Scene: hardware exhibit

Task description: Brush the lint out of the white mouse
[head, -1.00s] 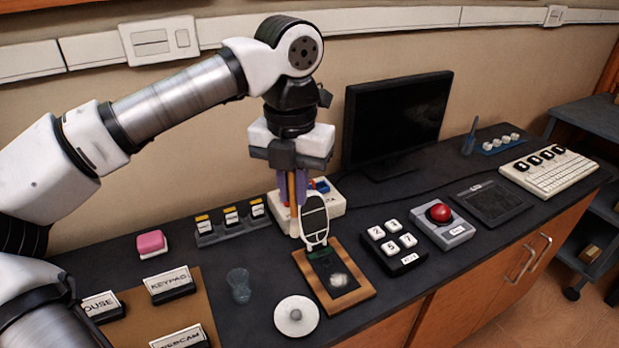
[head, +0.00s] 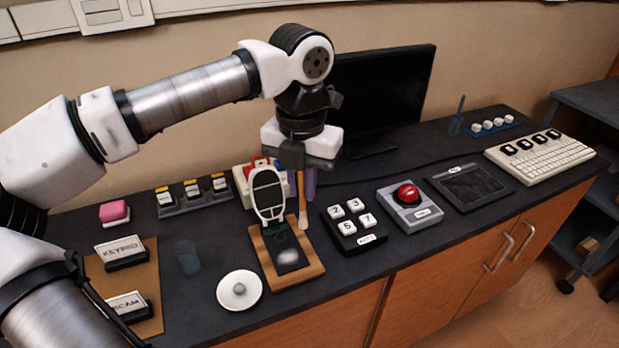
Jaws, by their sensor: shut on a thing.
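The white mouse (head: 268,190) shows as an upright white-rimmed oval piece with dark panels, standing at the back of a dark pad on a wooden board (head: 310,273). A pale fuzzy patch of lint (head: 288,256) lies on the front part of the dark pad. My gripper (head: 302,183) points down to the right of the upright piece, shut on a brush (head: 302,208) with a tan handle. The brush hangs about upright, its lower end near the board's back right. I cannot tell whether it touches anything.
A number-key block (head: 355,228) stands close right of the board, then a red button box (head: 408,200). A white round lid (head: 239,290) and a glass (head: 187,257) are to the left. A monitor (head: 385,95) stands behind.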

